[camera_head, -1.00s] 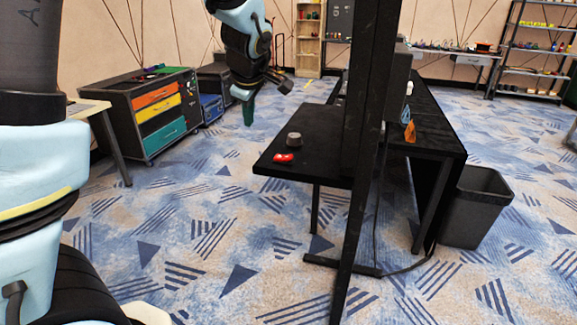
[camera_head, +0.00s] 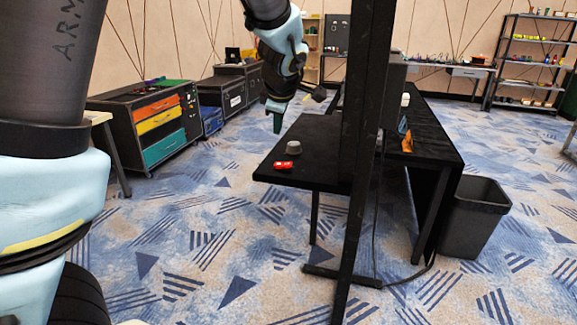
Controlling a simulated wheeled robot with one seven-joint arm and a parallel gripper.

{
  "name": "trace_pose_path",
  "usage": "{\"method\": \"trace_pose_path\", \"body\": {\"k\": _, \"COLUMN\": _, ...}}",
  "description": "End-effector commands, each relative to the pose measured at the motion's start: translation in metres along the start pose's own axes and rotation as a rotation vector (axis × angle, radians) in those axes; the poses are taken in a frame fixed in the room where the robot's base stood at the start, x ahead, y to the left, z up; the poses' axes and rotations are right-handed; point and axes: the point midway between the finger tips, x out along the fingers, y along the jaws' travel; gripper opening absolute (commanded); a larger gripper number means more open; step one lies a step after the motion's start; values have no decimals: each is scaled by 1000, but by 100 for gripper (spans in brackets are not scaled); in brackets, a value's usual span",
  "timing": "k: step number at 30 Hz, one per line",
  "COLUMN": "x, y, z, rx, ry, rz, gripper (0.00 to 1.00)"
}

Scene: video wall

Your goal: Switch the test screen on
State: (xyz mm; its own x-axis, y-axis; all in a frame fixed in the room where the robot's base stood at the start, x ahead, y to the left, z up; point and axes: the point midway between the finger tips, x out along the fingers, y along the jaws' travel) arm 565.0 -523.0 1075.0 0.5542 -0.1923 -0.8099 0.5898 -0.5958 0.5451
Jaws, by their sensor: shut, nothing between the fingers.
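No lit screen face shows. A tall dark upright (camera_head: 361,120) rises in front of the black table, seen nearly edge-on; I cannot tell whether it belongs to the test screen, and no switch is discernible. My gripper (camera_head: 277,123) points down, its teal fingers together and empty. It appears beyond or above the table's far left edge, a little left of a grey round knob-like object (camera_head: 293,147). A red object (camera_head: 283,165) lies in front of that on the black tabletop (camera_head: 325,165). I see no contact between the gripper and anything.
A black bin (camera_head: 475,217) stands right of the table. A small orange item (camera_head: 407,142) is on the table's right part. A drawer cabinet (camera_head: 150,125) stands at left. Carpet is free in front.

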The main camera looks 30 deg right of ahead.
Motion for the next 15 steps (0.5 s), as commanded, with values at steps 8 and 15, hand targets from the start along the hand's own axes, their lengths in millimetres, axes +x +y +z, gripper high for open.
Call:
{"method": "trace_pose_path", "body": {"k": 8, "x": 31, "y": -22, "z": 21, "rx": 3, "ry": 0, "rz": -1, "gripper": 0}}
{"method": "trace_pose_path", "body": {"k": 15, "x": 47, "y": -34, "z": 33, "rx": 2, "ry": -1, "rz": 1, "gripper": 0}}
